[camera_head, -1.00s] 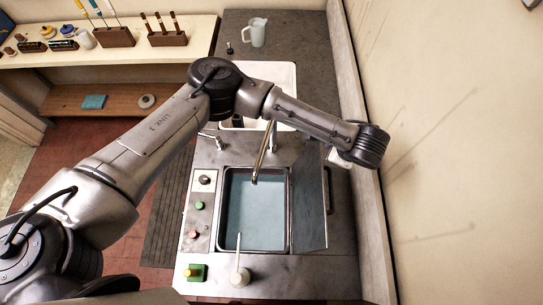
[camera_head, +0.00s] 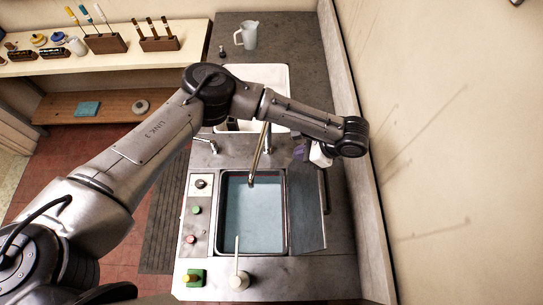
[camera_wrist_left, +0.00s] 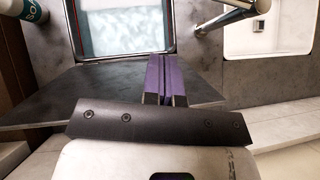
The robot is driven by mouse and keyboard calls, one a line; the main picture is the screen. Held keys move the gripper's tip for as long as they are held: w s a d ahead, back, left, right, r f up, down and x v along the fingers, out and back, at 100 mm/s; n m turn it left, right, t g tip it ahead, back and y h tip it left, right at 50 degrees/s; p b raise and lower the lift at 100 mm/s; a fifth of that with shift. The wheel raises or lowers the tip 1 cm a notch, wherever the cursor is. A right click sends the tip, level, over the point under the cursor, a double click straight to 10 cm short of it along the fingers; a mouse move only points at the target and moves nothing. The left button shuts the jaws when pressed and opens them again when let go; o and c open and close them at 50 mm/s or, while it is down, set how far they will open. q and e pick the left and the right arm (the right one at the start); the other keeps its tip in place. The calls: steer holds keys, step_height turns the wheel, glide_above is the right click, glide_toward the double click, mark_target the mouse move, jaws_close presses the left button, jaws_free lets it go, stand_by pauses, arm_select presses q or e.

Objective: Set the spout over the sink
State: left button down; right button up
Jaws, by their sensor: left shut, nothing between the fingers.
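The metal spout (camera_head: 258,150) rises from the counter between the white sink and the water-filled tank, and its tip hangs over the back of the tank. In the left wrist view the spout (camera_wrist_left: 230,14) crosses the top right. The white sink (camera_head: 279,77) lies behind it, partly hidden by my arm; its corner also shows in the left wrist view (camera_wrist_left: 292,38). My left gripper (camera_head: 299,152) is to the right of the spout, apart from it. In the left wrist view its purple fingers (camera_wrist_left: 165,78) are together and empty. My right gripper is not in view.
The tank (camera_head: 222,215) holds bluish water. A dark raised panel (camera_head: 306,215) stands along its right side, below my left gripper. A wall (camera_head: 440,150) runs close on the right. A white bottle (camera_head: 239,280) stands in front; a pitcher (camera_head: 249,36) stands at the back.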

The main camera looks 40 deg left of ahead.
mark_target(259, 153)
arm_select(q)
steer(key=s+a+r+p+x, duration=0.1)
steer(key=a+x, duration=0.1)
steer(key=x, duration=1.1)
steer(key=shift+r, duration=0.4)
